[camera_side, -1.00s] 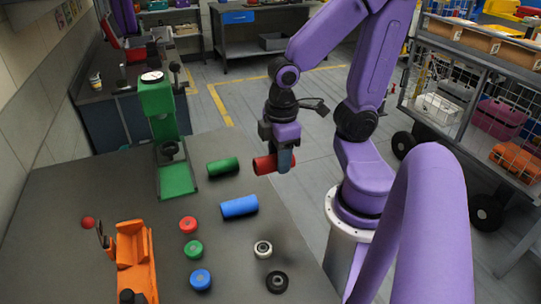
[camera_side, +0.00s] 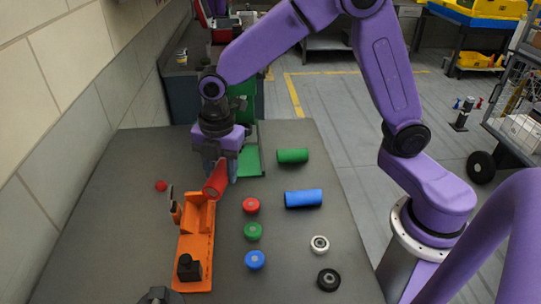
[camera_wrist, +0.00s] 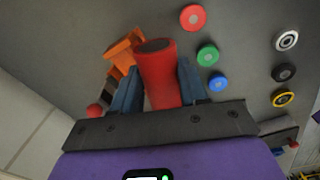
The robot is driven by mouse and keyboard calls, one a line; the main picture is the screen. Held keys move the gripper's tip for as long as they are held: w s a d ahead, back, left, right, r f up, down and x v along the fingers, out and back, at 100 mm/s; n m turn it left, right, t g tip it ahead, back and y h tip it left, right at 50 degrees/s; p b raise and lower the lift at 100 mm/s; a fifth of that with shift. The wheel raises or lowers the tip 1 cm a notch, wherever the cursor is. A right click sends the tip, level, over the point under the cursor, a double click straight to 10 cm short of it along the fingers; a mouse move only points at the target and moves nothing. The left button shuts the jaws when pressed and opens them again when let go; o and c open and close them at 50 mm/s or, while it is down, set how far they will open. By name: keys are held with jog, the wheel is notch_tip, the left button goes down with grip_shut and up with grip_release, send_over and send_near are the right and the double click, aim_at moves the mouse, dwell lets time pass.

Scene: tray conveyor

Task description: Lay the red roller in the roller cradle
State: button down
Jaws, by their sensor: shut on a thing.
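My gripper (camera_side: 224,172) is shut on the red roller (camera_side: 214,183), which is tilted in the side view. The wrist view shows the red roller (camera_wrist: 158,75) between the two blue fingers. The roller cradle appears to be the long orange fixture (camera_side: 197,240) on the left of the table. My gripper and the roller are over its far end; I cannot tell whether the roller touches it. In the wrist view, part of the orange fixture (camera_wrist: 122,52) shows behind the roller, which hides the rest.
A green roller (camera_side: 293,156) and a blue roller (camera_side: 304,198) lie to the right. Red (camera_side: 251,205), green (camera_side: 253,231) and blue (camera_side: 255,260) discs stand in a column. A green stand (camera_side: 248,160) is behind my gripper. A red ball (camera_side: 161,185) lies left.

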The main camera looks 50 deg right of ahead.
jog(key=w+a+f+n, duration=0.2)
jog(key=w+a+n, duration=0.2)
jog(key=a, duration=0.1)
jog(key=shift+w+a+f, duration=0.2)
jog(key=shift+a+f, duration=0.05)
jog(key=shift+a, duration=0.05)
jog(key=shift+f, duration=2.75)
jog(key=shift+f, duration=0.3)
jog(key=c, duration=0.5)
grip_release()
jog(key=shift+r, duration=0.1)
